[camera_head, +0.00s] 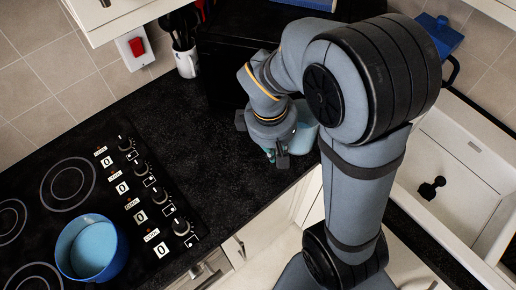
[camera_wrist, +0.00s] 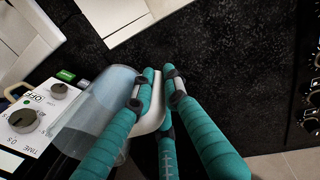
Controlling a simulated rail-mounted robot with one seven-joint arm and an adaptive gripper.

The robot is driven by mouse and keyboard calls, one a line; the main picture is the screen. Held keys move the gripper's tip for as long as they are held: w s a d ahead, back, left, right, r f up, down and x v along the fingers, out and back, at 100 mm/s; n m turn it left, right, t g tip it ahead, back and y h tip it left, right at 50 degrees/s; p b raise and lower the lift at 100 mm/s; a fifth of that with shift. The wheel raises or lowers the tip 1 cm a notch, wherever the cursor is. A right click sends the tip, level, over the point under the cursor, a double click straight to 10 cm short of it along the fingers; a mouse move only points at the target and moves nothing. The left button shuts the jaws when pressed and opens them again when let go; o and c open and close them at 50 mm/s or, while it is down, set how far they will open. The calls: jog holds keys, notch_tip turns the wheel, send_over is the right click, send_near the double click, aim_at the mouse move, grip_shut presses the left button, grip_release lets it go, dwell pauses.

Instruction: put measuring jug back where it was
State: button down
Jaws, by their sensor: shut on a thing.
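The measuring jug (camera_head: 304,132) is translucent pale blue and sits beside my gripper (camera_head: 278,156) over the black counter, near its front edge. My arm hides part of it. In the wrist view the jug (camera_wrist: 98,105) is at the left, with its clear wall tilted in the picture and a white handle (camera_wrist: 151,118) between the teal fingers. My gripper (camera_wrist: 160,78) is shut on the jug at this handle. I cannot tell whether the jug's base touches the counter.
A black appliance (camera_head: 225,60) stands behind my gripper; a dial panel (camera_wrist: 38,118) shows beside the jug. A blue pan (camera_head: 91,249) is on the hob at left. A utensil mug (camera_head: 187,64) stands at the back. A white sink (camera_head: 455,165) is at right. Counter (camera_head: 185,125) left of my gripper is clear.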

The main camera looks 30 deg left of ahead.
jog(key=a+f, duration=0.1)
jog(key=a, duration=0.1)
jog(key=a+f+p, duration=0.1)
jog(key=a, duration=0.1)
jog(key=a+f, duration=0.2)
jog(key=a, duration=0.1)
jog(key=shift+w+p, duration=0.2)
jog(key=shift+p, duration=0.1)
jog(key=shift+f, duration=0.25)
jog(key=shift+f+p, duration=0.3)
jog(key=shift+f, duration=1.55)
jog(key=shift+f, duration=0.15)
jog(key=c, duration=1.8)
grip_release()
jog(key=shift+o, duration=0.2)
notch_tip(320, 180, up, 12)
jog(key=s, duration=0.1)
jog(key=shift+s+a, duration=0.2)
jog(key=shift+s, duration=0.2)
